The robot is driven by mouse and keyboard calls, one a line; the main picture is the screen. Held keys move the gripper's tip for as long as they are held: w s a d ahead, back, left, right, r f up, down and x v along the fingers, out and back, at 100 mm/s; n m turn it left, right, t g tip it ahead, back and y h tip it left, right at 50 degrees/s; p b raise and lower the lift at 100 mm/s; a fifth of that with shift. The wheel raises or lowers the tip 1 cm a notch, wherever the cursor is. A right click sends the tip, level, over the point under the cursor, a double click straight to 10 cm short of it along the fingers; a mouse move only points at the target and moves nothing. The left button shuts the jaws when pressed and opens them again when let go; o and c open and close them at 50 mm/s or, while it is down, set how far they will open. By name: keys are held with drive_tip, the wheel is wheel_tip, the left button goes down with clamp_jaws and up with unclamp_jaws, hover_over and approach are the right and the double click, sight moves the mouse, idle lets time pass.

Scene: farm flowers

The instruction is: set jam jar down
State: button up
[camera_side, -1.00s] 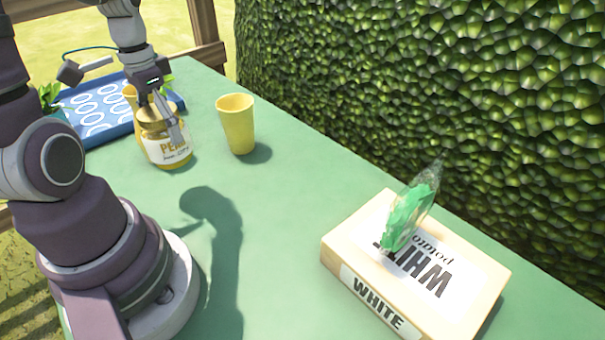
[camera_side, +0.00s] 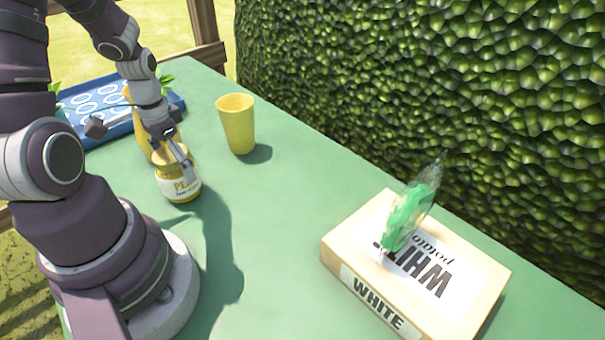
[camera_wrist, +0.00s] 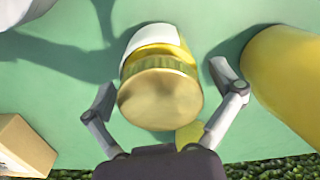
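The jam jar (camera_side: 178,186), with yellow contents, a white label and a gold lid, stands on the green table near my arm's base. In the wrist view its gold lid (camera_wrist: 160,98) faces the camera, between my fingers. My gripper (camera_side: 180,157) is around the jar's upper part. The wrist view shows my gripper (camera_wrist: 165,95) with its two fingers spread on either side of the jar, with small gaps between them and it. Contact on the jar's far side is hidden.
A yellow vessel (camera_side: 143,138) stands close behind the jar. A yellow cup (camera_side: 238,125) stands to the right. A blue tray (camera_side: 98,100) is at the back left. A box marked WHITE (camera_side: 455,285) holds a green wrapped item (camera_side: 408,215) on top. The table's middle is clear.

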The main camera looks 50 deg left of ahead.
idle(0.3)
wheel_tip(320, 180, up, 12)
drive_tip(key=shift+w+d+r, duration=0.1)
drive_tip(key=shift+r, duration=0.05)
drive_tip(key=w+d+r+m+t, duration=0.1)
drive_tip(key=d+r+t, duration=0.1)
drive_tip(key=d, duration=0.5)
drive_tip(key=w+d+r+t, duration=0.1)
drive_tip(key=d+r+t, duration=0.1)
drive_tip(key=d, duration=0.5)
drive_tip(key=shift+w+d+m+t, duration=0.15)
drive_tip(key=shift+m+t, duration=0.25)
drive_tip(key=shift+t, duration=0.4)
